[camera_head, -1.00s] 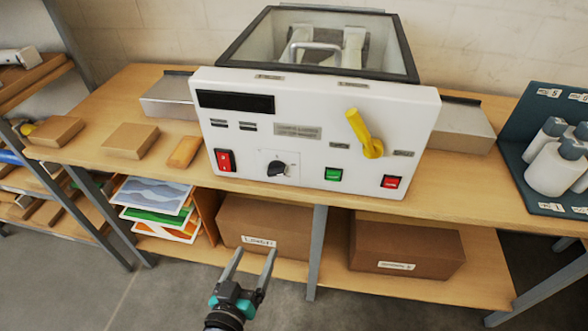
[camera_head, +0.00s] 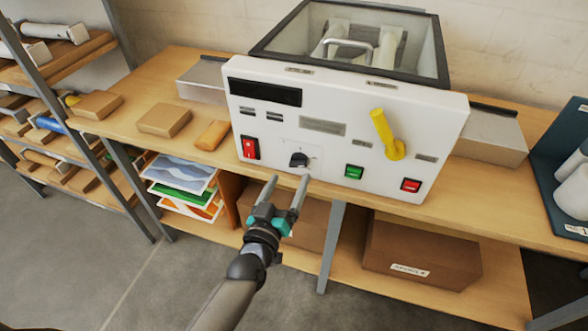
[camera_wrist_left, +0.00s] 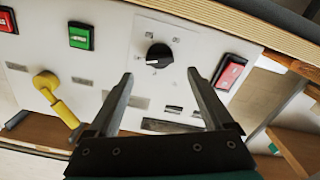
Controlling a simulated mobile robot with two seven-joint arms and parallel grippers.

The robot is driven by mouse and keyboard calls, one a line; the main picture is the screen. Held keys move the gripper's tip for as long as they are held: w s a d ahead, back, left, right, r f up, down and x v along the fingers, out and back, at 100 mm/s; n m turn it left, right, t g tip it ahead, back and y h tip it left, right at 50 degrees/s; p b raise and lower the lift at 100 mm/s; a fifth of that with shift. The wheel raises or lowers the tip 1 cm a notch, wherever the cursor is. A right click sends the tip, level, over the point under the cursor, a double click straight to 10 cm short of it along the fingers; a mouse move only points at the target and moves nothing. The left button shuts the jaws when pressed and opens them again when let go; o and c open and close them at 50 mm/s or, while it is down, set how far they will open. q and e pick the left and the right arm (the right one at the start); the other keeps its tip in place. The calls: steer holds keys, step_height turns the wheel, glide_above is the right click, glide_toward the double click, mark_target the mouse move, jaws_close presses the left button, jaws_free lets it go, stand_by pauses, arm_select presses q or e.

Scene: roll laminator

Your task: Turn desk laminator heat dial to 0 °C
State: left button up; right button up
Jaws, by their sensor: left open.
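The laminator (camera_head: 340,112) is a white box with a glass-lidded top, standing on the wooden bench. Its heat dial (camera_head: 299,160) is a small black knob low on the front panel, between a red rocker switch (camera_head: 250,148) and a green switch (camera_head: 353,172). The dial also shows in the left wrist view (camera_wrist_left: 159,55), with a pale mark on its side; the scale text is too small to read. My left gripper (camera_head: 286,182) is open and empty, just below and in front of the dial. In the wrist view its fingers (camera_wrist_left: 160,82) point toward the dial without touching it. My right gripper is not seen.
A yellow lever (camera_head: 386,134) and a red switch (camera_head: 411,185) are on the panel's right. Cardboard boxes (camera_head: 422,252) and coloured sheets (camera_head: 183,182) lie on the lower shelf. Small brown blocks (camera_head: 164,120) lie on the bench left of the laminator. Open floor lies in front.

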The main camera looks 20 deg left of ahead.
mark_target(296, 165)
arm_select(q)
steer(key=shift+w+d, duration=0.1)
steer(key=shift+w, duration=2.3)
jaws_close()
